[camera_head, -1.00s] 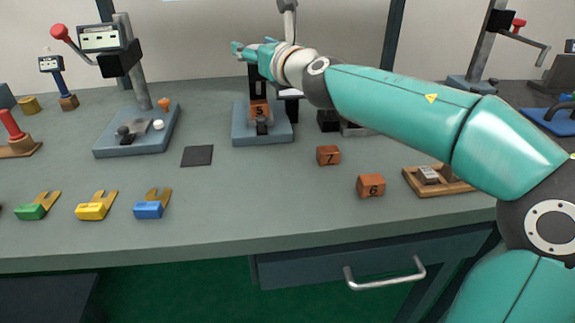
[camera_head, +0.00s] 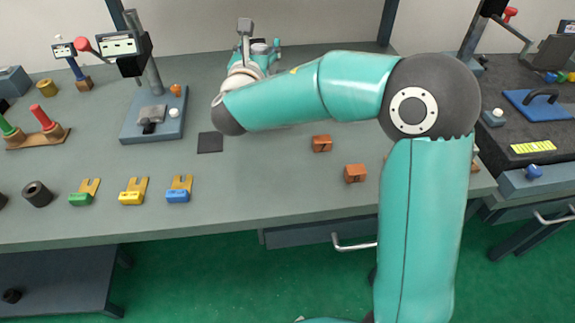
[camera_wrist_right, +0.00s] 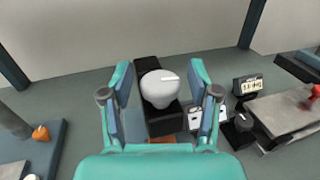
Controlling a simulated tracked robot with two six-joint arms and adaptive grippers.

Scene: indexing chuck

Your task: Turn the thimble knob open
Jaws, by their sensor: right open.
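The thimble knob (camera_wrist_right: 158,90) is a pale grey rounded knob with a white mark, on a black housing (camera_wrist_right: 147,67) in the right wrist view. My right gripper (camera_wrist_right: 160,74) is open, with one teal finger on each side of the knob in the picture. I cannot tell whether the fingers touch it. Part of an orange block (camera_wrist_right: 161,140) shows below the knob, mostly behind my gripper. In the head view my right gripper (camera_head: 267,46) is at the back of the bench, and my arm hides the knob and its stand. My left gripper is not in view.
A blue-grey stand with a dial (camera_head: 125,126) is left of my right arm. Two orange blocks (camera_head: 321,143) (camera_head: 355,173) lie on the bench (camera_head: 270,190). Colored clips (camera_head: 133,191) lie at the front left. Beside the knob, a small counter (camera_wrist_right: 247,84) stands right.

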